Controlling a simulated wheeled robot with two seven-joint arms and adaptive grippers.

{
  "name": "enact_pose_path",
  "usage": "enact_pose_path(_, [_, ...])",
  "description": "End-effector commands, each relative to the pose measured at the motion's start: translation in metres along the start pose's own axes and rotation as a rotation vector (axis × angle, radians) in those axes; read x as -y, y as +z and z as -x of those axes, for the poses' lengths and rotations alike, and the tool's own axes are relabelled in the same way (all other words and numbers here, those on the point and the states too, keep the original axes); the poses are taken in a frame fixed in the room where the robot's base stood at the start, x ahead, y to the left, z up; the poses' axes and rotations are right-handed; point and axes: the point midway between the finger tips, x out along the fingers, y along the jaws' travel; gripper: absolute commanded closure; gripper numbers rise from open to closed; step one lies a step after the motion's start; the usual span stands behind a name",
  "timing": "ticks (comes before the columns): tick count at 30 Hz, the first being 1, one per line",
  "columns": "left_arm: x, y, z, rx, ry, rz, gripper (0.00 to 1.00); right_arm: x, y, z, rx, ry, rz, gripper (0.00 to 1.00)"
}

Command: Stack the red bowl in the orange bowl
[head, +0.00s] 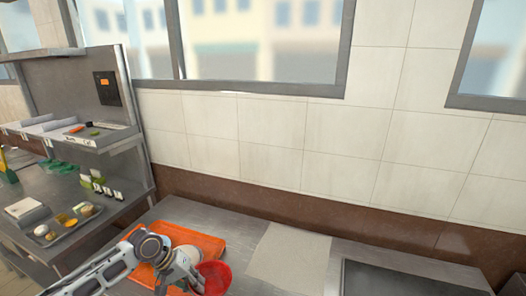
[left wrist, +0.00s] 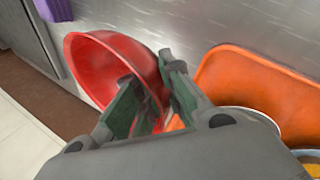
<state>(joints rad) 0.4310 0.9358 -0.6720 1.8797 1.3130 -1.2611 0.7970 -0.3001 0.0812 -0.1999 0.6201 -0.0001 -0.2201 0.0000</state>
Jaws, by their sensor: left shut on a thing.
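The red bowl (head: 216,277) is at the bottom middle of the head view, beside an orange tray (head: 207,244). It also shows in the left wrist view (left wrist: 104,62), tilted, with its wall between the fingers. My left gripper (head: 197,281) is shut on the bowl's wall; its dark green fingers (left wrist: 155,95) show in the left wrist view. I cannot make out the orange bowl for sure; my arm and gripper hide part of the tray. My right gripper is not in view.
A pale round dish (head: 186,256) sits on the tray behind my gripper. A beige mat (head: 289,256) and a dark recessed panel (head: 400,280) lie to the right on the steel counter. A side counter at left holds a tray of small food items (head: 66,228).

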Motion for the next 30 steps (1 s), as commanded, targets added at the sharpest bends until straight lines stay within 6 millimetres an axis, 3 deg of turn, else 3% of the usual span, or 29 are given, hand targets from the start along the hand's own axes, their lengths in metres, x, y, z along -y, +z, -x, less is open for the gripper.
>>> enact_pose_path(12, [0.025,-0.012,0.029,0.108,0.005,-0.214,1.0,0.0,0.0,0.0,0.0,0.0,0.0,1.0])
enact_pose_path(22, [0.021,-0.025,0.055,0.157,0.006,-0.308,1.0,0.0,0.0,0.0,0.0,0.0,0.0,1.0])
enact_pose_path(30, [0.013,-0.028,0.055,0.129,0.006,-0.249,1.0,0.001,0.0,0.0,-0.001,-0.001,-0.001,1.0])
